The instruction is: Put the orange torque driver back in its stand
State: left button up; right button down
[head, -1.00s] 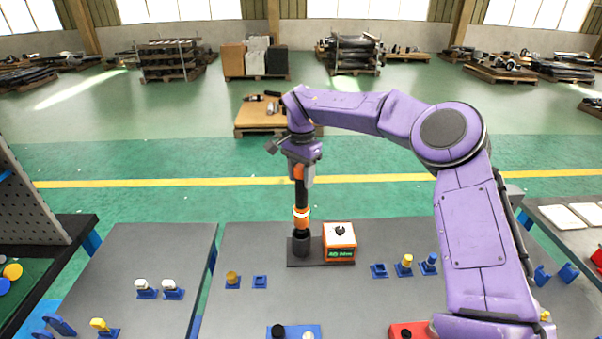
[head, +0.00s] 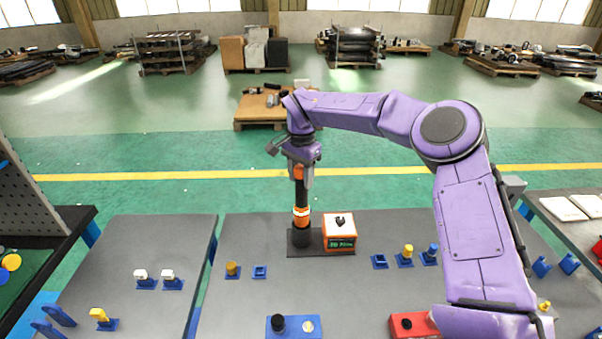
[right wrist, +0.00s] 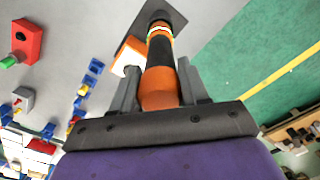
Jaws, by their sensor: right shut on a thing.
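The orange torque driver (head: 301,192) is upright, with an orange top, a dark body and an orange band low down. My right gripper (head: 300,172) is shut on its orange upper end, which the right wrist view shows between the two grey fingers (right wrist: 158,88). The driver's lower end is at the dark round holder (head: 301,238) of its stand, whose dark base plate (head: 318,252) lies on the grey table. How deep it sits in the holder I cannot tell. My left gripper is not in view.
An orange box (head: 339,236) with a green display stands right beside the holder. Blue mounts with small yellow and white parts, a blue button box (head: 294,327) and a red button box (head: 413,325) are nearer. The table around the stand's left side is clear.

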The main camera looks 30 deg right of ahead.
aim_at(301, 185)
jog(key=shift+f+b, duration=0.65)
jog(key=shift+f, duration=1.05)
jog(key=c, duration=0.6)
grip_release()
jog(key=shift+r, duration=0.1)
jog(key=shift+o, duration=0.6)
jog(key=shift+s, duration=0.1)
notch_tip(301, 185, up, 5)
jog(key=p, duration=0.5)
jog(key=shift+p, duration=0.35)
